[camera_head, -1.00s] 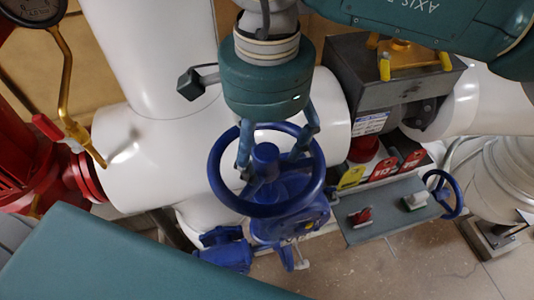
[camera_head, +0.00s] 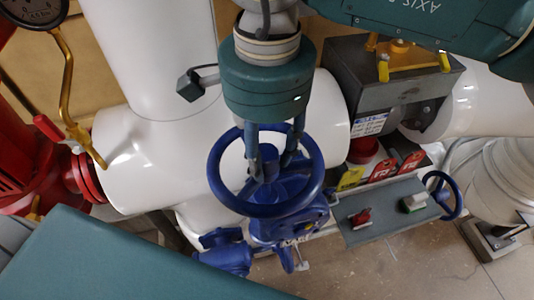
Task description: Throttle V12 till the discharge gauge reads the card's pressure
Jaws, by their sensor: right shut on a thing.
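A blue handwheel (camera_head: 222,190) tops a blue valve body (camera_head: 290,225) in the middle of the head view; I see no readable V12 label on it. My right gripper (camera_head: 271,172) comes down from above with both fingers inside the rim, shut on the wheel's hub. The hub is partly hidden between the fingers. A round dial gauge (camera_head: 32,12) on a brass pipe is cut off at the top left; its reading is not legible. I cannot tell whether it is the discharge gauge. No pressure card is identifiable. My left gripper is not in view.
White pipes (camera_head: 160,160) run behind the wheel. A grey box (camera_head: 350,75) stands at the upper right. Yellow and red tags (camera_head: 383,171) hang above a grey panel (camera_head: 385,215) with small handles. A smaller blue handwheel (camera_head: 457,205) is beside it. A red pipe flange (camera_head: 85,178) is left.

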